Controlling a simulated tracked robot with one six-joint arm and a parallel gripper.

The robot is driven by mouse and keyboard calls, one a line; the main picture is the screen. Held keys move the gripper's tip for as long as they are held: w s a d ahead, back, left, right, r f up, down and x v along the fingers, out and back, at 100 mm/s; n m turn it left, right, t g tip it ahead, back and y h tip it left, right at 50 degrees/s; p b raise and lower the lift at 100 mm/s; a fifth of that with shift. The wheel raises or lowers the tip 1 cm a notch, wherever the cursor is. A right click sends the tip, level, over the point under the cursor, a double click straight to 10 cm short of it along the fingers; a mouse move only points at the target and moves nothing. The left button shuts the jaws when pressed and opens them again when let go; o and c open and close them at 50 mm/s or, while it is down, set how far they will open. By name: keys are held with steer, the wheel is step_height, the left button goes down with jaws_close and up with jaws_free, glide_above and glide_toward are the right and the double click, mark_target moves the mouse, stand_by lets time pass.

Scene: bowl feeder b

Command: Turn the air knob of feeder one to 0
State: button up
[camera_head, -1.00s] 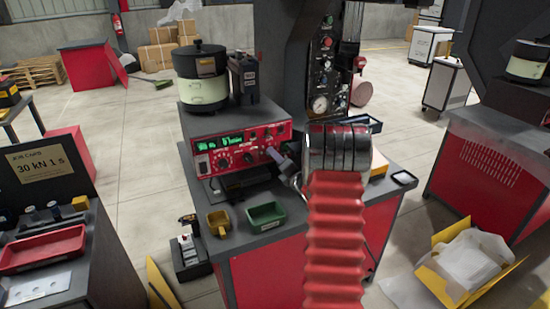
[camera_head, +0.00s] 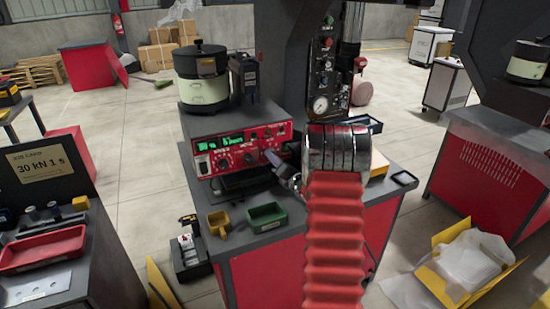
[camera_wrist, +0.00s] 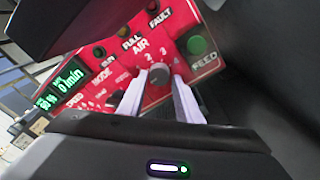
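The red feeder control panel (camera_head: 240,147) is on the front of the bench unit below the bowl feeder (camera_head: 202,77). In the wrist view the grey air knob (camera_wrist: 159,76) is on the red panel, under the label AIR, with scale numbers 2, 3 and 4 showing around it. My gripper (camera_wrist: 160,82) has its two pale fingers on either side of the knob, apart, with a thin gap showing. The knob's pointer is not clear. In the head view my gripper (camera_head: 272,158) is at the panel's right end and hides part of it.
A green FEED button (camera_wrist: 197,45) is right of the knob, and a green display (camera_wrist: 70,78) is to the left. A green tray (camera_head: 267,217) and a yellow cup (camera_head: 218,223) stand on the bench below. A black gauge panel (camera_head: 325,85) rises behind.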

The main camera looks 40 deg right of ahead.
steer(key=shift+o, duration=1.4)
steer(key=shift+d+r, duration=0.2)
steer(key=shift+r, duration=0.1)
steer(key=v, duration=1.4)
steer(key=shift+f, duration=0.15)
steer(key=shift+w, duration=0.15)
